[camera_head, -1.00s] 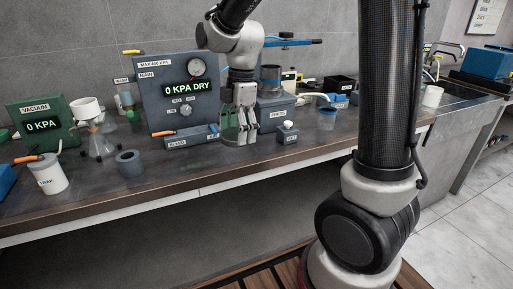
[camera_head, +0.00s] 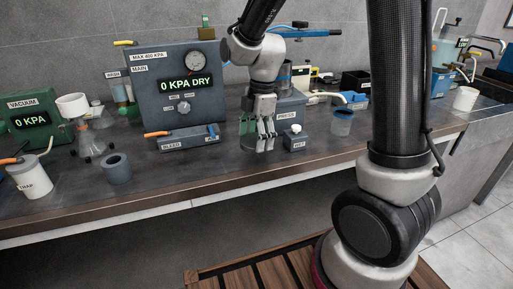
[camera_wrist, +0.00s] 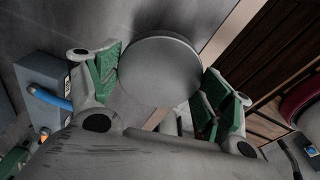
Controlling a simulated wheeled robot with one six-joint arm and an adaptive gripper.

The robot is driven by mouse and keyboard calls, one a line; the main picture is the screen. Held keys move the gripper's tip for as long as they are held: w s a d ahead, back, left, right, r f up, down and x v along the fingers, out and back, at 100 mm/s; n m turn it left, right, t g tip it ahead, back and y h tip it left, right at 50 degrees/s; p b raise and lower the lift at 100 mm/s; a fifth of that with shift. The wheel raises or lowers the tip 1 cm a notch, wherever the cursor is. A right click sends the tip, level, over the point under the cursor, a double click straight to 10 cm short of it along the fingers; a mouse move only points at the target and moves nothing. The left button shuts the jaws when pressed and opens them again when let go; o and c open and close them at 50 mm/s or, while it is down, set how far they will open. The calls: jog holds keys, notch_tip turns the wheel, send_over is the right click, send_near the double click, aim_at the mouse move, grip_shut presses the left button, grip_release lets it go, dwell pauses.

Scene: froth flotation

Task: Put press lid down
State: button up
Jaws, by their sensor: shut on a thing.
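My gripper (camera_head: 260,146) points down over the bench, in front of and a little left of the blue-grey press (camera_head: 290,114). In the wrist view a round grey disc, which looks like the press lid (camera_wrist: 160,72), sits between the green-padded fingers. My gripper is shut on it. In the head view the fingers mostly hide the lid, and I cannot tell its height above the bench. The press has a dark upright cylinder behind my wrist, partly hidden, and a blue lever (camera_head: 318,33) above.
A small box with a white knob (camera_head: 294,139) stands close right of my gripper. The bleed box (camera_head: 188,138) and main gauge panel (camera_head: 180,88) are to the left. A blue cup (camera_head: 342,121) stands right. A grey ring-shaped pot (camera_head: 117,168) is front left. Bench front between is clear.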

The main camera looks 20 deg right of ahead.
jog(key=shift+f, duration=1.85)
jog(key=o, duration=1.3)
jog(key=shift+f, duration=0.15)
jog(key=shift+c, duration=0.2)
